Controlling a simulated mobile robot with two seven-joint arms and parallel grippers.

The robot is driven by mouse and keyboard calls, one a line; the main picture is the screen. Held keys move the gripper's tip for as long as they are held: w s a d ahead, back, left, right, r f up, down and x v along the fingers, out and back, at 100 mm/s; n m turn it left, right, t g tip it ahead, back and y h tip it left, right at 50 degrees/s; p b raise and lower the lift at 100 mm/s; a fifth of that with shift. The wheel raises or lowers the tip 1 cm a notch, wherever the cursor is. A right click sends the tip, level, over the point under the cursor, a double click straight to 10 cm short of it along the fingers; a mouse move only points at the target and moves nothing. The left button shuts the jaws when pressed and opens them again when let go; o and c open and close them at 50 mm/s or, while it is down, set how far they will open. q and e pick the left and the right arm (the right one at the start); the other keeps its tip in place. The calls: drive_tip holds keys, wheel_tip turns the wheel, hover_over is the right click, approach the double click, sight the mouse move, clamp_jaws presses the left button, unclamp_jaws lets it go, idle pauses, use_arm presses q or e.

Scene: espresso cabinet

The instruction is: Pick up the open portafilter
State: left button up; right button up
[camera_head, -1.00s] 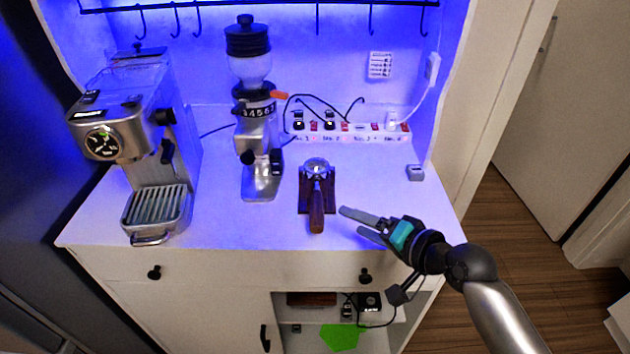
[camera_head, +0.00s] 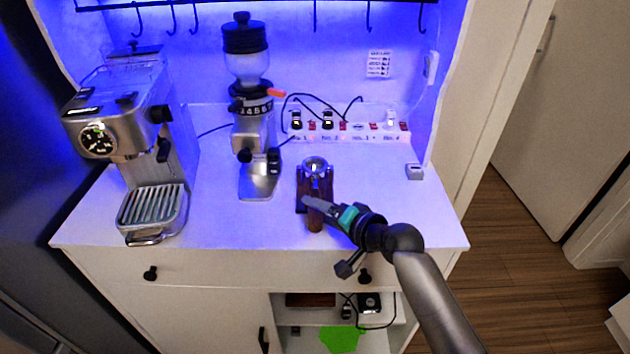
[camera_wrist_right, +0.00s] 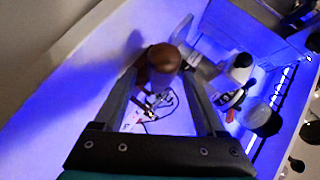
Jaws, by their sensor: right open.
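The portafilter has a round metal basket (camera_head: 315,165) and a brown wooden handle (camera_head: 314,222) that points to the counter's front edge. It rests in a dark wooden stand (camera_head: 301,202) on the counter. My right gripper (camera_head: 308,203) reaches in from the right, with its fingers at the handle. In the right wrist view, the handle's round brown end (camera_wrist_right: 162,57) shows between the tips of the open fingers. I cannot tell whether they touch it. The basket is hidden in that view. My left gripper is not in view.
A coffee grinder (camera_head: 256,150) stands behind and left of the stand. An espresso machine (camera_head: 125,130) stands at the left. A power strip (camera_head: 345,135) with cables lies along the back.

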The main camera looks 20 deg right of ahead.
drive_tip(key=shift+w, duration=0.1)
clamp_jaws()
idle(0.6)
idle(0.7)
